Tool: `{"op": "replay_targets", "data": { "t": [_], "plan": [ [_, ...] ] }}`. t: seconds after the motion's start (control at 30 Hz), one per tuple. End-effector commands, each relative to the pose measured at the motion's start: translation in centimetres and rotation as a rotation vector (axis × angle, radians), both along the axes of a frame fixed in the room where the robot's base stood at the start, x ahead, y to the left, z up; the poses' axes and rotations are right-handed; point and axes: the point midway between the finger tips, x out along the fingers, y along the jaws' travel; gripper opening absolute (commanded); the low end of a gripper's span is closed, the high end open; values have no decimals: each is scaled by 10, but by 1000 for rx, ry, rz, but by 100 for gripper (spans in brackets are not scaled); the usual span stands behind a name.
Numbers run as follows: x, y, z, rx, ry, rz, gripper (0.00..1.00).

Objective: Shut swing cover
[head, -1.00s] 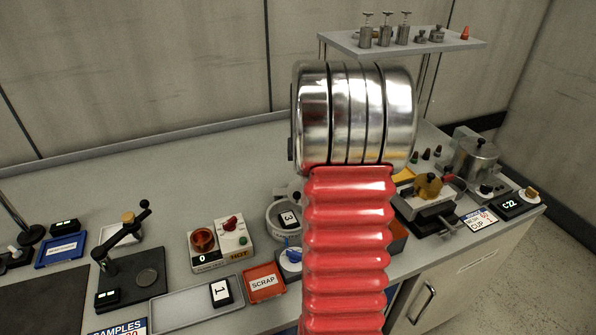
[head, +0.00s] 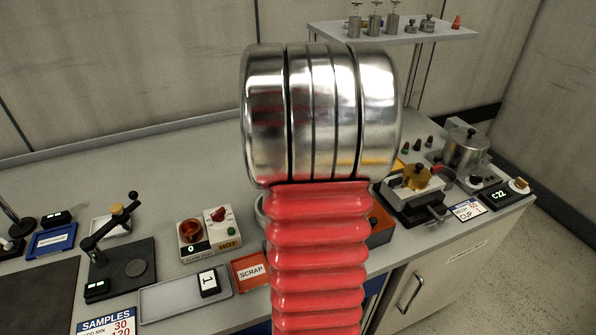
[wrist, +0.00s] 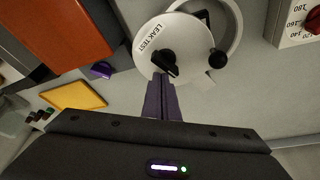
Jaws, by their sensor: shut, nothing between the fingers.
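In the wrist view a white disc labelled LEAK TEST (wrist: 148,48), which looks like the swing cover, lies partly over a pale round bowl (wrist: 237,40). Part of the bowl stays uncovered on the right, with a dark piece inside it. A black knob (wrist: 167,66) sits on the disc, and a black ball (wrist: 217,59) is at its right edge. My gripper (wrist: 162,84) is shut and empty, its purple fingertips just below the black knob; I cannot tell if they touch. In the head view my arm hides the gripper, the cover and most of the bowl.
An orange-red box (wrist: 55,30) and a yellow plate (wrist: 73,96) are left in the wrist view. The hot plate unit (head: 208,237), scrap tray (head: 250,271) and grey tray (head: 185,295) stand left of my arm. A clamp device (head: 415,190) stands right.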

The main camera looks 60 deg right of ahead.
Motion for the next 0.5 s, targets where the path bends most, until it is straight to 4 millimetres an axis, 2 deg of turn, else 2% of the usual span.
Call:
{"op": "replay_targets", "data": {
  "t": [0.5],
  "plan": [
    [2, 43, 0, 1, 1, -2, 0]
  ]
}}
